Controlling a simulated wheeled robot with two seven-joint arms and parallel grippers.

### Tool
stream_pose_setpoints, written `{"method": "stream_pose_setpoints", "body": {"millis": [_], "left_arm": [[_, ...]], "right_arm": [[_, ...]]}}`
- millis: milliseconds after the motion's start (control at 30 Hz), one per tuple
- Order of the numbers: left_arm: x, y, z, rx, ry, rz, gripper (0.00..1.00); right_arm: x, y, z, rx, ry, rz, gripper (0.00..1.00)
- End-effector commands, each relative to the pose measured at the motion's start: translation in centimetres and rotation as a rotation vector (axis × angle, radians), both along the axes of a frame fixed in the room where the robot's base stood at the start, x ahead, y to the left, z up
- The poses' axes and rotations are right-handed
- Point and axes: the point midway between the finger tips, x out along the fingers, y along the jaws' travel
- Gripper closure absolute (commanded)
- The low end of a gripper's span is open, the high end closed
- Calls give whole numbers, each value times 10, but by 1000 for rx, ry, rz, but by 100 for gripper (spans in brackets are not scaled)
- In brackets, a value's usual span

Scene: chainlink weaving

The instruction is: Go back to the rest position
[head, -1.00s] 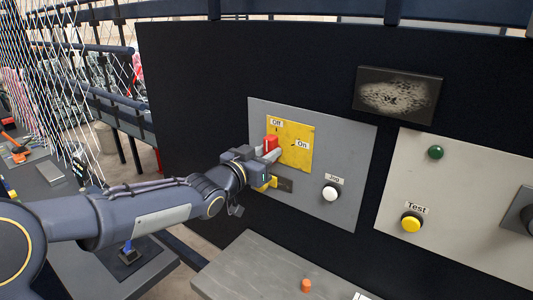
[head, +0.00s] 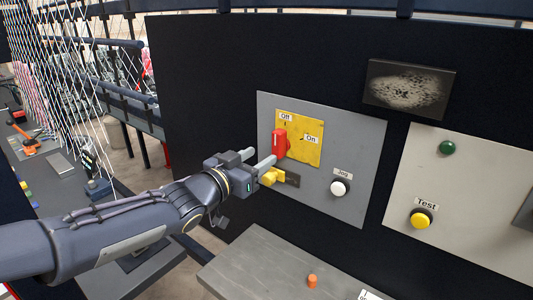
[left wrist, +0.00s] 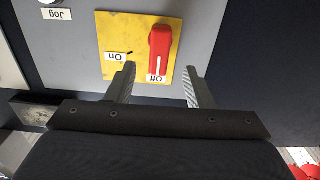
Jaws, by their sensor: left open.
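My left gripper (head: 259,160) is open and empty, just in front of the grey switch panel (head: 345,130). A red rotary switch handle (head: 279,143) sits on a yellow plate (head: 312,150) marked Off and On. In the left wrist view, the red handle (left wrist: 160,48) lies ahead of the gap between my fingers (left wrist: 160,70), apart from them. There, its white-striped end is by the Off label. A yellow piece (head: 271,177) on the panel is partly hidden beside my gripper. My right gripper is not in view.
A white Jog button (head: 338,188) is to the right of the switch. Another panel holds a green light (head: 447,148) and a yellow Test button (head: 420,219). A grey ledge (head: 255,265) with an orange peg (head: 312,281) is below. Wires and a workbench lie left.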

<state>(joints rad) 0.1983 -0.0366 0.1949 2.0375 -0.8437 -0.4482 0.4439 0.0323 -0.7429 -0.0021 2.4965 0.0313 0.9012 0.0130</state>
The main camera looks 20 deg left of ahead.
Motion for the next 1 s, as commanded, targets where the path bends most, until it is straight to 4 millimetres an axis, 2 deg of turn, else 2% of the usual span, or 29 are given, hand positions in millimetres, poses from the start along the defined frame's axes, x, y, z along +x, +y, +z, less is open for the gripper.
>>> {"method": "stream_pose_setpoints", "body": {"millis": [133, 533, 667, 767, 867, 900, 1000], "left_arm": [[-7, 2, 0, -1, 1, 0, 53], [-7, 2, 0, -1, 1, 0, 53], [-16, 14, -6, 6, 49, 57, 53], [-41, 36, -26, 13, 174, 172, 53], [-89, 59, -63, -2, 384, 292, 53], [-113, 63, -81, -17, 483, 322, 53], [-171, 58, -123, -61, 710, 333, 53]], "right_arm": [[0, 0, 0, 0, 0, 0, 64], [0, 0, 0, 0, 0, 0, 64], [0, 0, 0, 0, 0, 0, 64], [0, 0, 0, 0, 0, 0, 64], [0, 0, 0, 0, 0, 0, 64], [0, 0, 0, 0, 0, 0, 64], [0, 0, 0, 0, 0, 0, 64]]}}
